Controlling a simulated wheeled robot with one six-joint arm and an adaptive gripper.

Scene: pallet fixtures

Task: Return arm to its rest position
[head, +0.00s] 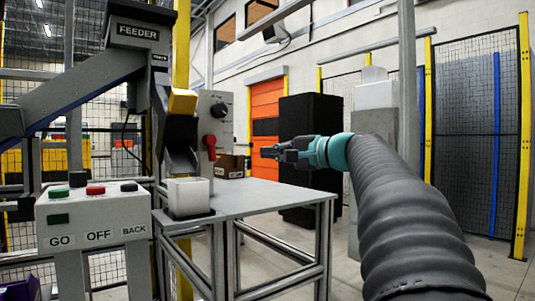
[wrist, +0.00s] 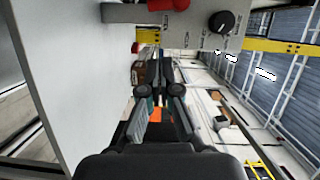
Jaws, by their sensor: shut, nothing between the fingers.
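My arm reaches in from the lower right of the head view, in a dark ribbed sleeve with a teal wrist. My gripper (head: 276,152) points left above the right part of the grey metal table (head: 262,196). It is shut and empty, and it touches nothing that I can see. In the wrist view my gripper (wrist: 159,62) shows in the middle, with the table surface (wrist: 75,75) along the left side.
A feeder chute (head: 178,133) ends over a white bin (head: 188,196) on the table. A grey panel (head: 217,122) has a red lever. A GO/OFF/BACK button box (head: 95,218) stands at left. A small brown box (head: 229,166) lies at the table's back. Mesh fencing (head: 475,130) is at right.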

